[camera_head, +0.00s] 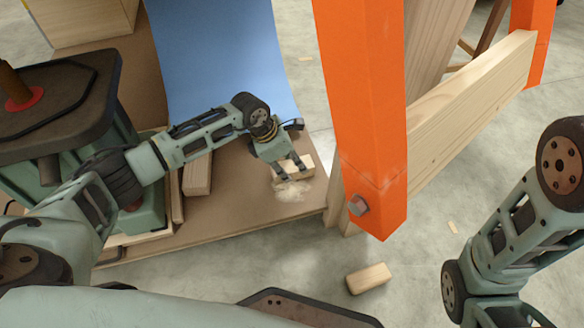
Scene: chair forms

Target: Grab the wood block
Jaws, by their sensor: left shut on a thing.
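A small pale wood block (301,167) lies at the right part of the brown board, by a patch of sawdust. My left gripper (290,172) reaches down to it from the left and is shut on it, with dark fingers across the block. Whether the block is lifted off the board I cannot tell. A second wood block (368,279) lies loose on the concrete floor, lower and to the right. My right arm comes in at the right edge, but its gripper is out of view.
An orange post (365,110) with a bolt and a wooden beam (470,95) stands just right of the left gripper. A blue sheet (222,60) hangs behind. Wood strips (197,175) lie on the brown board (235,225). Floor between the post and my right arm is mostly clear.

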